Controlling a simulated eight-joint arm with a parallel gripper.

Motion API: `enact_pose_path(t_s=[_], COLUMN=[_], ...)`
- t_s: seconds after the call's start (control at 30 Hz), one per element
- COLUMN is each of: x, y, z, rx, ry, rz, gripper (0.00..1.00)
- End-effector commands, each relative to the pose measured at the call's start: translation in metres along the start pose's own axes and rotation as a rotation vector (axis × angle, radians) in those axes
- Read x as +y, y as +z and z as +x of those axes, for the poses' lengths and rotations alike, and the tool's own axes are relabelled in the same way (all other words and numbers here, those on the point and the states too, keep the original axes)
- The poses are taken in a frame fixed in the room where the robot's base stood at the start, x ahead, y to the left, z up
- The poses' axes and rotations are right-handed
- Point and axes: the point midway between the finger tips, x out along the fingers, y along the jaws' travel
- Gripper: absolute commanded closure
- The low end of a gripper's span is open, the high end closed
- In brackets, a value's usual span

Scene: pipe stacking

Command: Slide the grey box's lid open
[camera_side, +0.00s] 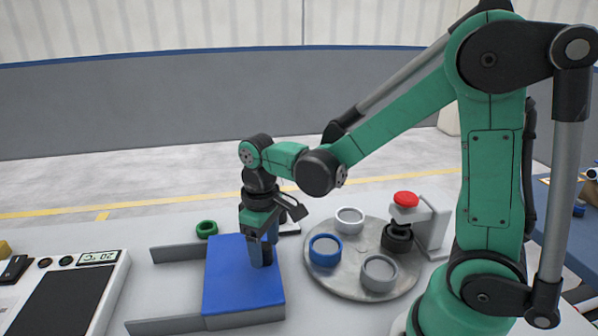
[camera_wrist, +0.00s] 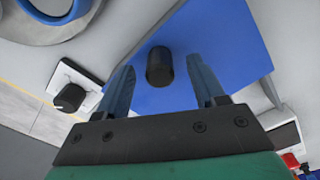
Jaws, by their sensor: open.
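The grey box (camera_side: 245,316) stands on the table left of the round plate. Its flat blue lid (camera_side: 226,277) covers the top, and it also fills the upper middle of the wrist view (camera_wrist: 225,45). A black cylindrical knob (camera_wrist: 160,68) stands up from the lid. My gripper (camera_side: 262,256) points down at the lid near its right edge. In the wrist view its two blue fingers (camera_wrist: 161,66) are open, one on each side of the knob, with visible gaps. In the side view the fingers mostly hide the knob.
Two grey rails (camera_side: 178,253) extend left from the box, with bare table between them. A round grey plate (camera_side: 345,284) at right carries several rings. A green ring (camera_side: 206,229) lies behind the box. A red button (camera_side: 406,199) stands on a bracket. A panel with a display (camera_side: 99,258) is at left.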

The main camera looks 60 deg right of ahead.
Motion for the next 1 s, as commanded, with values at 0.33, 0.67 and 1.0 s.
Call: enact_pose_path(t_s=[0.33, 0.67, 1.0], x=[-0.0001, -0.0001, -0.0001], y=[0.0005, 0.0005, 0.0004], z=[0.0096, 0.0093, 0.0092], rx=[0.001, 0.001, 0.001], ry=[0.000, 0.000, 0.000], rz=[0.000, 0.001, 0.000], gripper=[0.37, 1.00, 1.00])
